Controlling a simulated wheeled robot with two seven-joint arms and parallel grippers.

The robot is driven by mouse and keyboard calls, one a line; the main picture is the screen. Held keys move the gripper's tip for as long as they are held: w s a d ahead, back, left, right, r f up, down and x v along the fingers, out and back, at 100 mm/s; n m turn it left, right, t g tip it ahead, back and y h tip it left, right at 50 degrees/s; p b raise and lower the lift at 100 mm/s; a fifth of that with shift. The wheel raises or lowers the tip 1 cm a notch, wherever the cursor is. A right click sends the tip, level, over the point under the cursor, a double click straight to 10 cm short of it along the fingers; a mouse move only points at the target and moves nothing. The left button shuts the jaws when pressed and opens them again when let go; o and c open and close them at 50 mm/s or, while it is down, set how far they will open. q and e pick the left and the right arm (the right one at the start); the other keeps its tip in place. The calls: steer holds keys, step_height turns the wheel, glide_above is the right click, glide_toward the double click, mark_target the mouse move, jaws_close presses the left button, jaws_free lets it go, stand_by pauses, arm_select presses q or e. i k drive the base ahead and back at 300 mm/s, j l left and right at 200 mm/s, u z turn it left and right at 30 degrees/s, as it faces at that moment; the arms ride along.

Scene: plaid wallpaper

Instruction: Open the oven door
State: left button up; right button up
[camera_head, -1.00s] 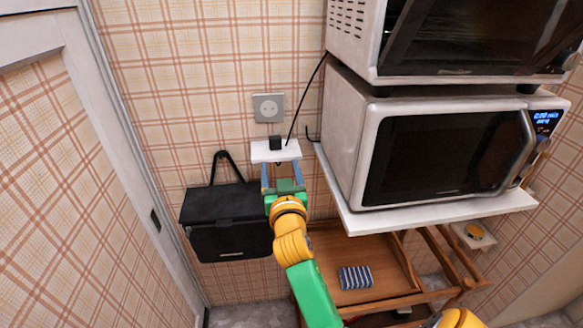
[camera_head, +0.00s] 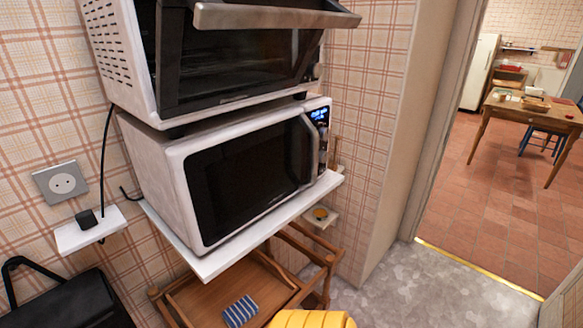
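The oven (camera_head: 125,60) is the upper white appliance, stacked on the microwave and cut off by the top of the picture. Its dark glass door (camera_head: 235,72) appears tilted outward at the top, partly open. The grey bar handle (camera_head: 275,17) runs across the door's upper edge. The inside of the oven is mostly hidden. Neither gripper is in view. Only a yellow part of my own arm shows at the bottom edge, well below the oven, and nothing of mine touches the door.
A white microwave (camera_head: 165,160) with a lit display stands on a white shelf (camera_head: 215,262) under the oven. A wooden cart (camera_head: 188,298) with a striped cloth (camera_head: 241,311) is below. A doorway at right opens to a tiled room with a table (camera_head: 535,115). Grey floor (camera_head: 400,290) is clear.

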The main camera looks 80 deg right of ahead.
mark_target(317, 16)
steer(key=k+l+z, duration=0.15)
steer(key=z, duration=1.85)
steer(key=k+l, duration=0.1)
steer(key=l, duration=0.25)
steer(key=k+z, duration=0.05)
